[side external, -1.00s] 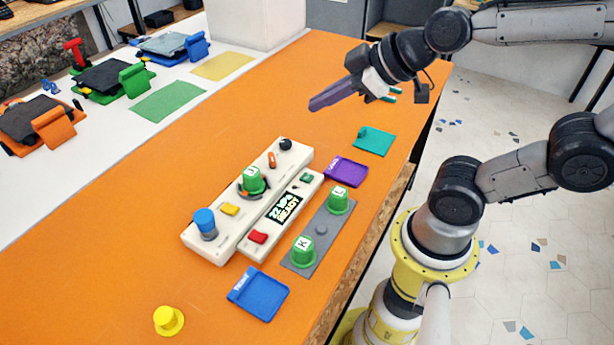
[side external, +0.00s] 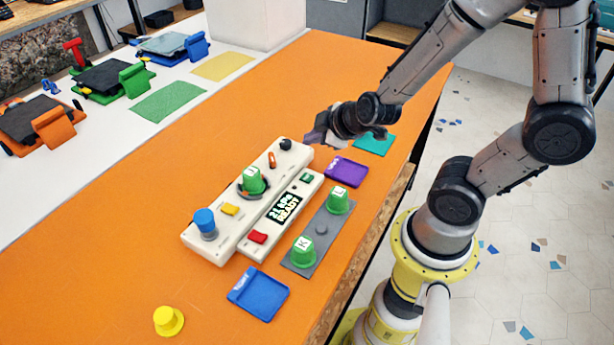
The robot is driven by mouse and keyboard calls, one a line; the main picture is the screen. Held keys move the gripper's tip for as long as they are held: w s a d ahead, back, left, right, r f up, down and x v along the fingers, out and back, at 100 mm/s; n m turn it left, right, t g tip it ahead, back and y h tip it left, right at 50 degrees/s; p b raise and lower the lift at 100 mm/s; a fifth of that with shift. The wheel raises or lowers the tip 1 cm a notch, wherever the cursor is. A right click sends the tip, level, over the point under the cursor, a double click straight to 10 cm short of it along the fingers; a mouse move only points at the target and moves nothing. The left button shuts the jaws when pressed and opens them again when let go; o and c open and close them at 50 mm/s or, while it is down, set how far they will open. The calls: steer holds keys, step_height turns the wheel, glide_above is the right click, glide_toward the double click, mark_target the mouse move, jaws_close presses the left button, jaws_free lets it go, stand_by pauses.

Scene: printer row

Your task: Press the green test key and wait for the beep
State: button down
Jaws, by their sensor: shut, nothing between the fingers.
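The small green key (side external: 307,178) is at the far end of the narrow white box, beyond its lit display (side external: 288,207). A red key (side external: 257,237) is at the near end of that box. The display seems to read "READY" on its lower line; its upper line is too small to read surely.
The longer white box (side external: 207,246) carries a blue cap (side external: 205,222), a yellow key (side external: 229,209) and a green cap (side external: 253,180). Right of it, a grey plate (side external: 321,230) holds two green caps. Purple (side external: 346,172), teal (side external: 375,145) and blue (side external: 259,293) trays lie nearby.

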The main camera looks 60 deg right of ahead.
mark_target(311, 179)
steer(key=shift+f, duration=0.1)
steer(key=shift+f, duration=4.3)
steer(key=shift+f, duration=0.2)
steer(key=shift+f, duration=0.2)
steer(key=shift+f, duration=0.4)
steer(key=shift+r, duration=0.85)
steer(key=shift+r, duration=2.5)
